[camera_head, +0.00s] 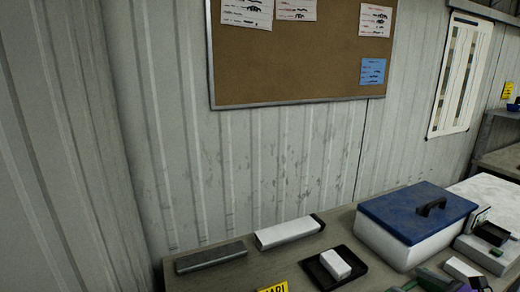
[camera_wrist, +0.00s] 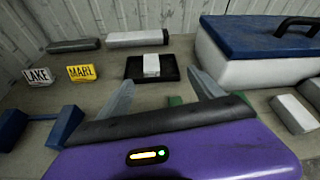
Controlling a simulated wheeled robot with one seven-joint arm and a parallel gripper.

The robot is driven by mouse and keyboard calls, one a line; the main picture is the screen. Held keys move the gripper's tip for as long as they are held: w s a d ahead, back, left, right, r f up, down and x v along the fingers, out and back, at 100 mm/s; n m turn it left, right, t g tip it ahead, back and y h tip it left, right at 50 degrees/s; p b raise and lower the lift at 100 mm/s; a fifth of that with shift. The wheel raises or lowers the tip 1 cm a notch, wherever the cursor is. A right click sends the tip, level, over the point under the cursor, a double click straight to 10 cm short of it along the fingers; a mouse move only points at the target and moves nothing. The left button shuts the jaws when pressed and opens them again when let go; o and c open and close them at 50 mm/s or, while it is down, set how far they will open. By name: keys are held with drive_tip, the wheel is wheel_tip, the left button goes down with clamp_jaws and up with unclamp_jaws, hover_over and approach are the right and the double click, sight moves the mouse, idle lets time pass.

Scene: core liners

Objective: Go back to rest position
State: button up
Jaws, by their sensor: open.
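My gripper (camera_wrist: 160,80) shows in the wrist view, with its two grey fingers spread apart and nothing between them. Its purple body fills the bottom of that view. It is above the bench (camera_head: 235,272), on the near side of a black tray (camera_wrist: 133,68) holding a white block (camera_wrist: 151,66). The tray (camera_head: 352,262) and the block (camera_head: 335,264) also show in the head view. I cannot make out my gripper in the head view.
A white box with a blue lid (camera_head: 415,208) stands right of the tray. Two long bars, grey (camera_head: 211,257) and white (camera_head: 289,232), lie along the wall. Yellow MARL (camera_wrist: 81,73) and white LAKE (camera_wrist: 38,76) labels stand left. Blue blocks (camera_wrist: 64,126) are near my gripper's left side.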

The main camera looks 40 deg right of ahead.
drive_tip(key=s+d+r+n+h, duration=0.2)
drive_tip(key=d+n+h, duration=0.1)
drive_tip(key=d, duration=0.1)
drive_tip(key=s+a+f+n+t+y+b, duration=0.1)
drive_tip(key=a+f+n+b, duration=0.15)
drive_tip(key=a+n, duration=0.85)
drive_tip(key=s+a+f+n+t+b, duration=0.1)
drive_tip(key=a+n+b, duration=0.2)
drive_tip(key=a+n, duration=0.85)
drive_tip(key=s+a+f+n+t+y+b, duration=0.1)
drive_tip(key=a+f+n+b, duration=0.1)
drive_tip(key=a+n, duration=0.9)
drive_tip(key=s+a+f+y+b, duration=0.1)
drive_tip(key=s+a+f+y, duration=0.1)
drive_tip(key=a, duration=0.4)
drive_tip(key=s+a+f+g+y+b, duration=0.1)
drive_tip(key=s+a+f+y, duration=0.1)
drive_tip(key=a, duration=0.4)
drive_tip(key=s+y, duration=0.1)
drive_tip(key=s, duration=0.1)
drive_tip(key=shift+s+f+n, duration=0.15)
drive_tip(key=shift+s+n, duration=0.15)
drive_tip(key=shift+n, duration=0.05)
